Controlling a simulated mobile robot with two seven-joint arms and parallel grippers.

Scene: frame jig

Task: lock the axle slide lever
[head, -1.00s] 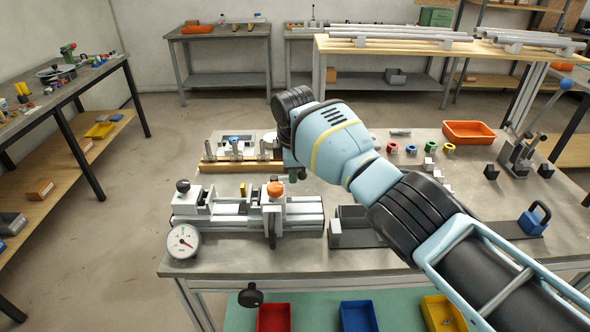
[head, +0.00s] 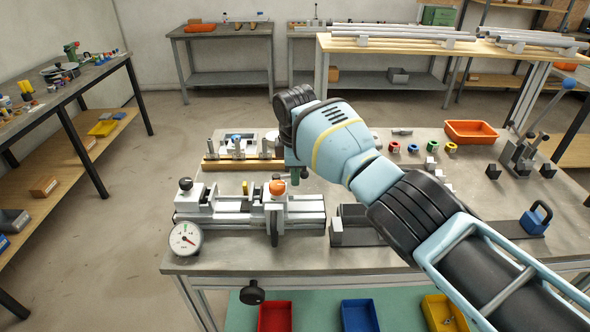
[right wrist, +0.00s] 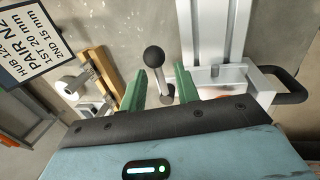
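A lever with a black ball knob (right wrist: 153,57) and a short metal stem shows in the right wrist view. My right gripper (right wrist: 160,84) has its two green fingers apart, one on each side of the stem, with gaps beside it. In the head view my right gripper (head: 297,178) points down at the right part of the grey slide jig (head: 305,212), just right of an orange knob (head: 277,187). I cannot make out the black-knobbed lever there; the gripper and arm cover that area. My left gripper is not in view.
A dial gauge (head: 185,239) and another black knob (head: 185,183) sit at the jig's left end. A wooden rack with metal posts (head: 238,165) stands close behind. A dark block (head: 350,230) lies to the right. A printed sign (right wrist: 35,45) shows in the wrist view.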

